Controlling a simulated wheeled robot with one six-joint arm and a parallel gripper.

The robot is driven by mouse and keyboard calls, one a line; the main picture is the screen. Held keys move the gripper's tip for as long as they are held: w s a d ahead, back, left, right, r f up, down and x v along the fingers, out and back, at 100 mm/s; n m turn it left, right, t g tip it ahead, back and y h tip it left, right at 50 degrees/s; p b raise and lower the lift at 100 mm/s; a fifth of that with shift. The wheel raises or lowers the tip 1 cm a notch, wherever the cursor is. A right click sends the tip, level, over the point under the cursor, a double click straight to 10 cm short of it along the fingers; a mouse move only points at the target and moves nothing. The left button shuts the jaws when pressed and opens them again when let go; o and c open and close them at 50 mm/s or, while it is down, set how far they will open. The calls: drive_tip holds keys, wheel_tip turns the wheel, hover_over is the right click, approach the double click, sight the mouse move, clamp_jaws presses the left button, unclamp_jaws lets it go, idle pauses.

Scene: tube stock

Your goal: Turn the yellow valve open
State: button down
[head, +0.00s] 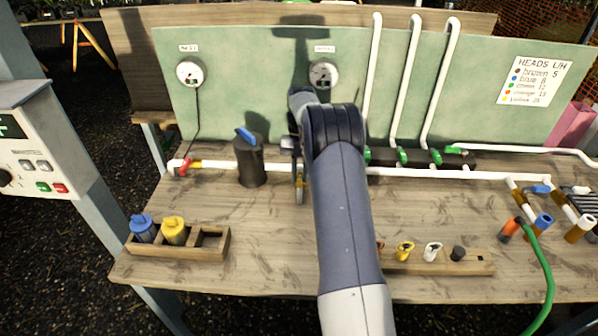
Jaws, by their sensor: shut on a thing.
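My gripper (292,147) is at the white pipe along the back of the bench, just right of the black cylinder. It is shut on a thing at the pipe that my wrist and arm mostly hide. A thin, upright, pale yellowish piece (299,189) shows just below the gripper. I take it to be part of the yellow valve, but its handle and angle cannot be made out. The white pipe (222,165) runs left and right behind my arm.
A black cylinder with a blue handle (250,165) stands close left of my gripper. A red-handled valve (183,167) is at the pipe's left end. Green valves (403,157) are to the right. Wooden racks (180,253) hold small parts at the front. A green hose (541,262) hangs right.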

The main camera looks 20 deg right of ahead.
sight(300, 169)
idle(0.4)
drive_tip(key=c, duration=1.4)
unclamp_jaws()
drive_tip(key=shift+o, duration=0.2)
drive_tip(key=p+v, duration=0.4)
drive_tip(key=v, duration=0.7)
drive_tip(key=shift+f, duration=0.2)
